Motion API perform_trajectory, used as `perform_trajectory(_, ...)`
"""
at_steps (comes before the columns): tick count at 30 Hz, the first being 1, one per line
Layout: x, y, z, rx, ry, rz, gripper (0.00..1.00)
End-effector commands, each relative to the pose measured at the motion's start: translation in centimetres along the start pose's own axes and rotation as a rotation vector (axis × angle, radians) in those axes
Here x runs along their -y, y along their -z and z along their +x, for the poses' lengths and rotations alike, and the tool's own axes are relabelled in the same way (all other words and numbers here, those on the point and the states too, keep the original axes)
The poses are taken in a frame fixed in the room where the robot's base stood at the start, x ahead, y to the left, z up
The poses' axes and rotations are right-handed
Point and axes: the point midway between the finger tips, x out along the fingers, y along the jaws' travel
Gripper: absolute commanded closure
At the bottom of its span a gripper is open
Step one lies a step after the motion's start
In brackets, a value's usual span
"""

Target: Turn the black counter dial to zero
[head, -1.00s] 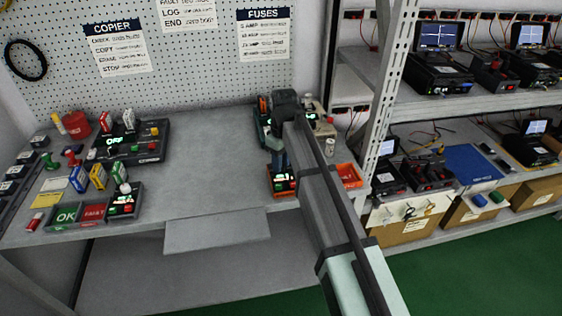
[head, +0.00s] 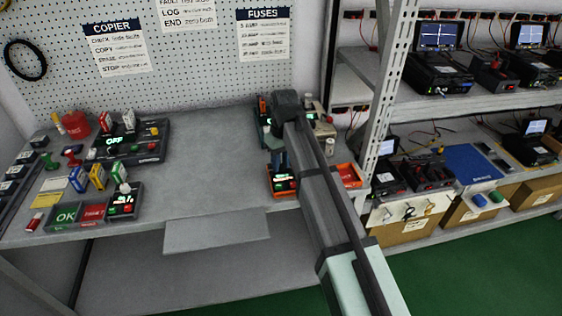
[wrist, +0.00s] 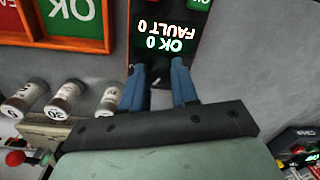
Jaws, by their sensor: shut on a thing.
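The black counter unit (wrist: 165,18) shows in the wrist view with a lit display (wrist: 165,35) reading "OK 0" and "FAULT 0", upside down in that picture. My gripper (wrist: 160,72), with two blue fingers, points down at the unit and is shut on the black dial (wrist: 159,76), which is mostly hidden between the fingers. A small white mark shows there. In the head view my gripper (head: 279,162) stands over the counter unit (head: 284,185) near the bench's right part; the dial is hidden there.
An orange-rimmed tray (head: 347,176) with green OK and red FAULT areas lies beside the unit. White-labelled cylinders (wrist: 62,98) stand close to the fingers in the wrist view. The middle of the bench (head: 205,150) is clear.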

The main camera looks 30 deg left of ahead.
Motion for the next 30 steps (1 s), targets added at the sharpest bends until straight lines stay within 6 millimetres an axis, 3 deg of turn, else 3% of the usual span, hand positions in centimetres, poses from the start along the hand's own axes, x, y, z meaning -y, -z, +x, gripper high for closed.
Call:
perform_trajectory(3, 0.0, -0.1, 0.0, 0.002, 0.001, 0.001, 1.0)
perform_trajectory(4, 0.0, -0.1, 0.0, 0.002, 0.001, 0.001, 0.68)
perform_trajectory(11, 0.0, 0.0, 0.0, 0.001, 0.0, 0.0, 0.46)
perform_trajectory(22, 0.0, 0.0, -0.6, 0.0, 0.0, -0.001, 0.46)
perform_trajectory(30, -0.1, 0.1, -4.5, -0.002, 0.0, 0.0, 0.46)
